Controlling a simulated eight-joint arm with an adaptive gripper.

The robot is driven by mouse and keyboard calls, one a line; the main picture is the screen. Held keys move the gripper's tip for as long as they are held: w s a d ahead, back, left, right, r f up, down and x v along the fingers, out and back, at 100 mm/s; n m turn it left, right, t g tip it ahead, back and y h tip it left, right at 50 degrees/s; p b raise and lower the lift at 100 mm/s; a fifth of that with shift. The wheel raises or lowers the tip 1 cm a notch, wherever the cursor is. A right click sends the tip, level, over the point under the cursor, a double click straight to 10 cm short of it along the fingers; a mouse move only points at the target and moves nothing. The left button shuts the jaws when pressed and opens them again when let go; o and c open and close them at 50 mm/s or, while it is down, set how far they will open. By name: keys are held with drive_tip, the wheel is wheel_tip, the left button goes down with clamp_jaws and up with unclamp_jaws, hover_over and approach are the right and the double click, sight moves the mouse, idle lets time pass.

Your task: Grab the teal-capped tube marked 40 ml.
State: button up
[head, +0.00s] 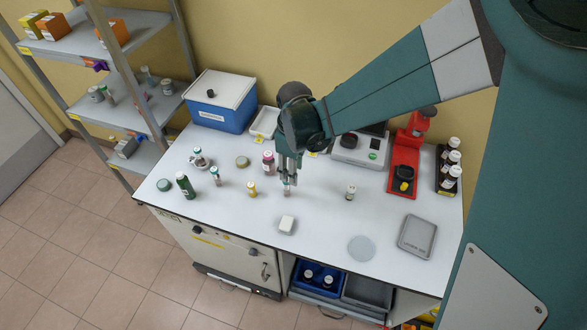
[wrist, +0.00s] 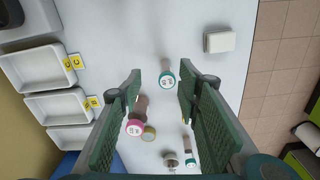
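My gripper (head: 287,172) points down over the bench. In the wrist view its two green fingers (wrist: 162,84) are wide apart. A teal-capped tube (wrist: 167,80) stands upright between the fingertip ends, apart from both. Its cap has small dark print that I cannot read with certainty. In the head view this tube (head: 287,189) is right below the fingers, its cap mostly hidden by them. A second teal-capped tube (head: 215,177) stands further left; it also shows at the bottom of the wrist view (wrist: 191,160).
A pink-capped bottle (head: 268,162) stands just behind left of my gripper. A yellow-capped tube (head: 252,189) is to the left. A white block (head: 287,224) lies in front. A small bottle (head: 350,192) stands to the right, with clear bench between.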

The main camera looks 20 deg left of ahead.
sight(287, 187)
drive_tip(key=shift+s+a+f+n, duration=0.2)
drive_tip(key=shift+a+f, duration=0.3)
drive_tip(key=shift+f, duration=0.05)
drive_tip(key=shift+s+a+f+n, duration=0.2)
drive_tip(key=shift+a+f, duration=0.3)
drive_tip(key=shift+f, duration=0.05)
drive_tip(key=shift+f, duration=1.25)
drive_tip(key=shift+f, duration=0.15)
drive_tip(key=shift+f, duration=2.45)
drive_tip(key=shift+c, duration=0.5)
drive_tip(key=c, duration=0.9)
